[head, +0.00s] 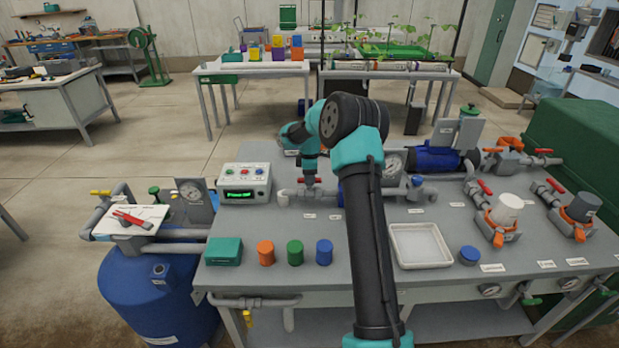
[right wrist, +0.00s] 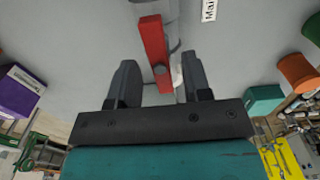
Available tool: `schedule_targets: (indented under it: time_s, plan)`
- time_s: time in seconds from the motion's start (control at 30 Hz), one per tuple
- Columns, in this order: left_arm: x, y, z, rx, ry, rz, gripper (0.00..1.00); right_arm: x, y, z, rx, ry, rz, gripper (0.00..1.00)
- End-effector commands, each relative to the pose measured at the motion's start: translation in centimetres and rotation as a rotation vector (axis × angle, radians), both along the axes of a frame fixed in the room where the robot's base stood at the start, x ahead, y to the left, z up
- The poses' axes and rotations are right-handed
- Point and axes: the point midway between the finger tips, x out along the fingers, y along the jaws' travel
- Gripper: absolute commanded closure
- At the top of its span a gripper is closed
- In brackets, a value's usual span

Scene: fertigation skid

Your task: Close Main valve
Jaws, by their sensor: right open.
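The red lever of a valve (right wrist: 153,42) stands between the spread fingers of my right gripper (right wrist: 158,75) in the right wrist view. A partly cut-off label beginning "Mai" (right wrist: 209,10) is beside it. The fingers are open, one on each side of the lever, with gaps visible. In the head view my right gripper (head: 310,174) points down at the red lever (head: 303,181) on the grey pipe, just right of the control box. My arm and gripper hide part of this valve. My left gripper is not in view.
The control box (head: 244,184) with a green display stands close on the left. A pressure gauge (head: 391,164) stands right of the gripper. Coloured cups, including an orange one (head: 265,253), and a white tray (head: 421,246) are nearer the front. Other red-handled valves (head: 484,187) are at right.

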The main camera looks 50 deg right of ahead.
Motion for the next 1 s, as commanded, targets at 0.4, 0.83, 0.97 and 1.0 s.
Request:
schedule_targets:
  time_s: [0.4,0.83,0.97,1.0]
  plan:
    - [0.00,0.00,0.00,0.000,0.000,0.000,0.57,0.01,0.01,-0.47,0.000,0.000,0.000,0.60]
    - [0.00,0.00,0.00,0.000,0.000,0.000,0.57,0.01,0.01,-0.44,0.000,0.000,0.000,1.00]
    - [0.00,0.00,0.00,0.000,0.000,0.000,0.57,0.01,0.01,-0.43,0.000,0.000,-0.001,1.00]
    - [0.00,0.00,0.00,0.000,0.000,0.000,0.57,0.01,0.01,-0.43,0.000,0.000,-0.003,1.00]
